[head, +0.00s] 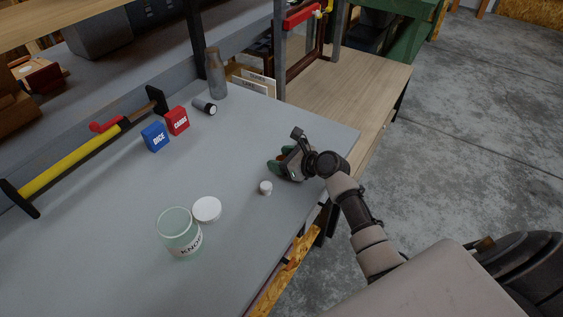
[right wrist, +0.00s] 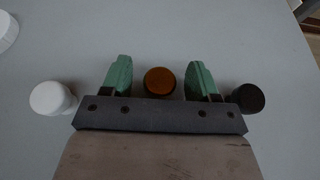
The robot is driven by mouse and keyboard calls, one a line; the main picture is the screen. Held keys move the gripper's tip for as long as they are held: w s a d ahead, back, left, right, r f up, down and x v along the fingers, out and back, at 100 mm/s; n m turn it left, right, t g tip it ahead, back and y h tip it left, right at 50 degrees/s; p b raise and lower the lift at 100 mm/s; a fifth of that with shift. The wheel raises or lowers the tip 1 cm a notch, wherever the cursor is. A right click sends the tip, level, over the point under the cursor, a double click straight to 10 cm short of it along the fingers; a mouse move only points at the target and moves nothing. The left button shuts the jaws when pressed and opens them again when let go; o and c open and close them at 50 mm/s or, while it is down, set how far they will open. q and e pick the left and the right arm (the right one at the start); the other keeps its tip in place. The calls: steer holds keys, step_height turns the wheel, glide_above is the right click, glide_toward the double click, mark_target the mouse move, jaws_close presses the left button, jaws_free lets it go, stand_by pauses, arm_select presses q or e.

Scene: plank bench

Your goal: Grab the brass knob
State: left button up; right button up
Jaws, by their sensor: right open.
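The brass knob (right wrist: 160,81), round and amber-brown, stands on the grey bench top between the two green fingers of my right gripper in the right wrist view. The fingers are apart, with a gap on each side of the knob. In the head view my right gripper (head: 278,164) is low over the bench's right side and hides the brass knob. A white knob (right wrist: 50,98) is just left of the gripper and also shows in the head view (head: 265,187). A black knob (right wrist: 248,97) is close outside the right finger. My left gripper is not in view.
A glass jar labelled for knobs (head: 180,236) and a white lid (head: 207,209) stand at the front. A blue box (head: 155,137), a red box (head: 177,121), a flashlight (head: 204,106), a bottle (head: 215,75) and a yellow bar clamp (head: 70,160) lie farther back. The bench middle is clear.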

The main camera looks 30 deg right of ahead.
steer(key=c, duration=0.9)
steer(key=shift+c, duration=0.2)
steer(key=shift+r, duration=0.5)
steer(key=r, duration=0.1)
steer(key=r+p, duration=0.1)
steer(key=r, duration=0.1)
steer(key=shift+s+d+r, duration=0.15)
steer(key=shift+d+r, duration=0.15)
steer(key=shift+d, duration=0.05)
steer(key=s+d+r, duration=0.5)
steer(key=d+r, duration=0.1)
steer(key=d, duration=0.3)
steer(key=shift+s+d+r, duration=0.15)
steer(key=shift+s+r, duration=0.05)
steer(key=shift+s, duration=0.2)
